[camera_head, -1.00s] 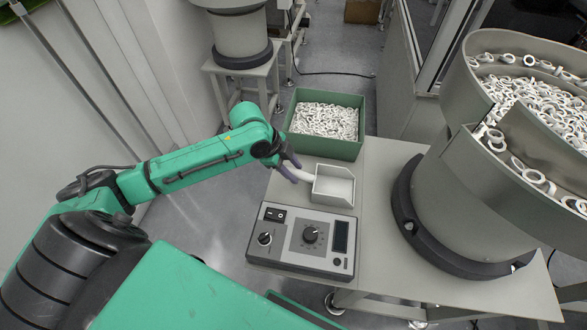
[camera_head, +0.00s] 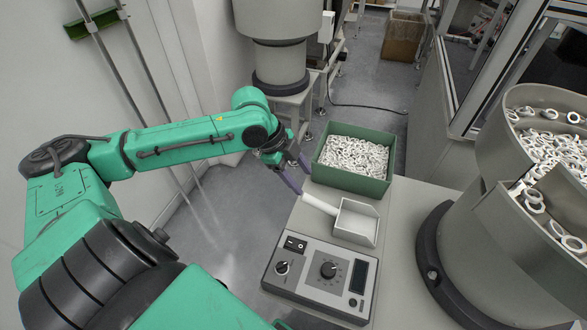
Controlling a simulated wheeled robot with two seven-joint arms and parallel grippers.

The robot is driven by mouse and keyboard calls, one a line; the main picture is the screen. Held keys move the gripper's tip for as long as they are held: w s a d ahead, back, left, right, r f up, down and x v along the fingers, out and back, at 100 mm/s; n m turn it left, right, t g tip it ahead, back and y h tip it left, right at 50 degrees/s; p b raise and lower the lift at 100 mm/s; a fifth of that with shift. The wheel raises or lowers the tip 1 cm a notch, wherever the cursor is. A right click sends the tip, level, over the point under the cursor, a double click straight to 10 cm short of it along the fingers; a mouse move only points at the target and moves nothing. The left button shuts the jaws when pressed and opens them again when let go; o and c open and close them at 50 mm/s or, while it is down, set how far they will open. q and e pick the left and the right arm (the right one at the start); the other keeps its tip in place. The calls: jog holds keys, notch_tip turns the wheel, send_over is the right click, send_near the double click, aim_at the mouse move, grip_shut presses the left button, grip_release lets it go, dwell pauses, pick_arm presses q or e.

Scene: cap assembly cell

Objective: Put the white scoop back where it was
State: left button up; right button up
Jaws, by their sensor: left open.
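The white scoop (camera_head: 356,221) lies on the grey table top, between the control box and the green bin. Its handle (camera_head: 320,204) points to the upper left, toward my left gripper. My left gripper (camera_head: 297,177) is open and empty, just above and left of the handle end, with a small gap visible between them. My right gripper is not in view.
A grey control box (camera_head: 321,279) with knobs sits in front of the scoop. A green bin (camera_head: 353,178) full of white rings stands behind it. A large bowl feeder (camera_head: 478,245) stands on the right. Bare table (camera_head: 404,217) shows between the scoop and the feeder.

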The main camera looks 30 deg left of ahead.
pick_arm(q)
jog(key=w+a+f+n+t+y, duration=0.1)
jog(key=w+a+f+n+t, duration=0.2)
jog(key=w+a+f+n, duration=0.6)
jog(key=s+a+f+n+y, duration=0.2)
jog(key=s+a+f, duration=0.2)
jog(key=f, duration=0.5)
jog(key=s+a+f+n+y, duration=0.1)
jog(key=s+a+f, duration=0.3)
jog(key=f, duration=0.6)
jog(key=s+d+f+n+g+y, duration=0.1)
jog(key=s+d+f+n+g, duration=0.15)
jog(key=s+f, duration=1.15)
jog(key=s+d+f+g, duration=0.1)
jog(key=s+d+f, duration=0.3)
jog(key=s, duration=0.5)
jog(key=s+d+f+g, duration=0.1)
jog(key=s+d+f, duration=0.3)
jog(key=s+d, duration=0.4)
jog(key=shift+s+h, duration=0.3)
jog(key=shift+s, duration=0.1)
